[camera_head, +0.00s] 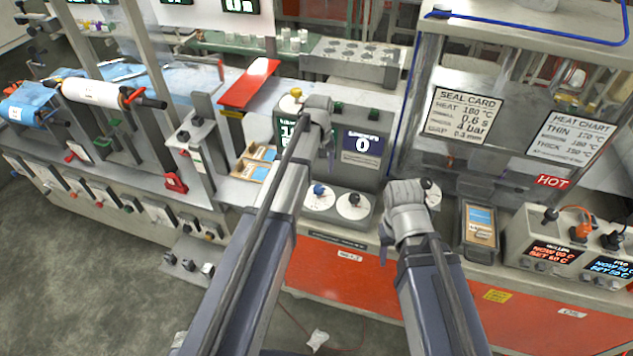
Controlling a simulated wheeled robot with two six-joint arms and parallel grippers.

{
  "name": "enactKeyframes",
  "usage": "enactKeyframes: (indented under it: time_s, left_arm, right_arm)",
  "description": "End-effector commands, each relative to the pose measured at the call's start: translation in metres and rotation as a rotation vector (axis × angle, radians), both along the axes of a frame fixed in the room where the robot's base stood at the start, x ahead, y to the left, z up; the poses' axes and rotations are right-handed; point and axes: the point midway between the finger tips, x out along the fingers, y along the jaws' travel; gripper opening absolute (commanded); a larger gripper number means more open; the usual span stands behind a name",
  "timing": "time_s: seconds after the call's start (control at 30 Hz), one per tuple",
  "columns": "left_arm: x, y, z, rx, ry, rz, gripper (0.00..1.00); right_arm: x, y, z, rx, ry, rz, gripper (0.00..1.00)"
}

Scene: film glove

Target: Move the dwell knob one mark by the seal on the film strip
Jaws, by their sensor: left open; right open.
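Two round white dials stand on the grey console: one has a blue knob (318,190), the other a black knob (354,200). A further white dial (430,187) is partly hidden behind my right gripper. I cannot read which is the dwell knob. A black tray (480,232) right of my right gripper holds a blue and tan piece, possibly the film strip; its seal is too small to judge. My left gripper (326,138) is open in front of the console displays, above the dials. My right gripper (408,215) is open, right of the black knob; its fingers are mostly hidden.
A seal card (462,113) and a heat chart (572,137) hang above a red HOT label (552,181). A heater box (545,240) with cables stands at right. The floor at lower left is mostly clear.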

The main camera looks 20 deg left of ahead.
Motion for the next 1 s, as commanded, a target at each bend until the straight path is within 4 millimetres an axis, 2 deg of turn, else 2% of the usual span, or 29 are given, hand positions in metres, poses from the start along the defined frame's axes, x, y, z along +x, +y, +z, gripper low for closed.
enactKeyframes:
  time_s: [0.27,0.6,0.77,1.0]
  left_arm:
    - [0.0,0.0,-0.026,0.0,0.0,-0.001,0.76]
    - [0.0,0.0,-0.068,0.0,0.0,-0.002,0.76]
    - [0.0,0.0,-0.077,0.0,0.0,-0.002,0.76]
    - [0.0,0.0,-0.076,0.0,0.0,-0.002,0.76]
  right_arm:
    - [0.0,0.0,-0.026,0.0,0.0,0.0,0.5]
    - [0.0,0.0,-0.068,0.0,0.0,-0.002,0.5]
    - [0.0,0.0,-0.077,0.0,0.0,-0.002,0.5]
    - [0.0,0.0,-0.076,0.0,0.0,-0.002,0.5]
